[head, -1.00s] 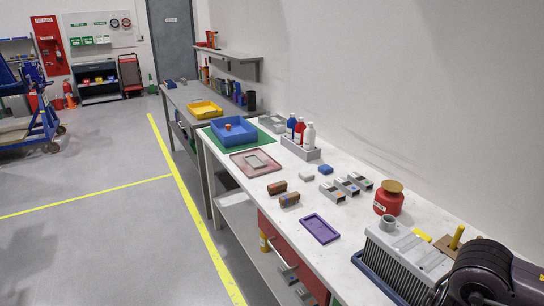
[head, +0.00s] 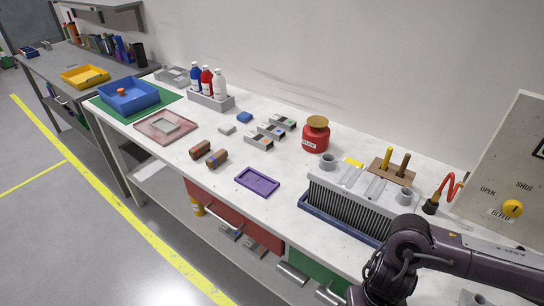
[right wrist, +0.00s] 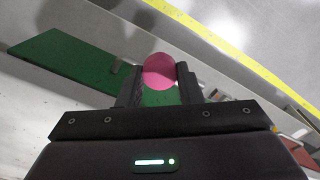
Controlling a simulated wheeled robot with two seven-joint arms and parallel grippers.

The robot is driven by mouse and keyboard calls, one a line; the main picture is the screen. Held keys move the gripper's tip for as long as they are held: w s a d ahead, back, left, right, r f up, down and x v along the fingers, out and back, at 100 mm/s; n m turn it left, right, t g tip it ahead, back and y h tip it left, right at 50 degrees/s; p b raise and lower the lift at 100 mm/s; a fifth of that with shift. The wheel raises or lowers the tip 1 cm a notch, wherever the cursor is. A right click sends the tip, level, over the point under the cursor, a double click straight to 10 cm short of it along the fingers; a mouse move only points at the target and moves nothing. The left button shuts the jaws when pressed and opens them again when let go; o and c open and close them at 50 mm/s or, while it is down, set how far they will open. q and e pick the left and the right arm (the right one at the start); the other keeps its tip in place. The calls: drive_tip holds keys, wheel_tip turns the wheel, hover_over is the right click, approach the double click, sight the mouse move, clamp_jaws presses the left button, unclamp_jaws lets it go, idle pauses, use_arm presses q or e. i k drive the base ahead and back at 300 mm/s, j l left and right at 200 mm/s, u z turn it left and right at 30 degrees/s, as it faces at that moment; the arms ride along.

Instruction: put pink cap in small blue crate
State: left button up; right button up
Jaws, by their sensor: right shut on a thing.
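A pink cap (right wrist: 159,72) sits between the fingertips of my right gripper (right wrist: 160,86) in the right wrist view, and the gripper is shut on it. In the head view my right arm comes in at the lower right; its fingers and the cap do not show there. A blue crate (head: 132,102) stands on a green mat at the left part of the bench, far from my right arm. A small orange thing is in it. My left gripper is not in view.
A purple tray (head: 257,182), brown blocks (head: 209,154), a red jar (head: 315,134) and a finned grey block (head: 345,203) lie between my arm and the crate. A bottle rack (head: 211,101) stands behind. A yellow tray (head: 85,77) is on the farther bench.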

sight(128, 95)
drive_tip(key=i+j, duration=0.2)
drive_tip(key=j, duration=0.2)
drive_tip(key=i+j, duration=0.15)
drive_tip(key=j, duration=0.25)
drive_tip(key=i+j, duration=0.2)
drive_tip(key=j, duration=0.25)
drive_tip(key=i+j, duration=0.2)
drive_tip(key=j, duration=0.2)
drive_tip(key=i+j, duration=0.15)
drive_tip(key=j, duration=0.25)
drive_tip(key=i+j, duration=0.2)
drive_tip(key=j, duration=0.2)
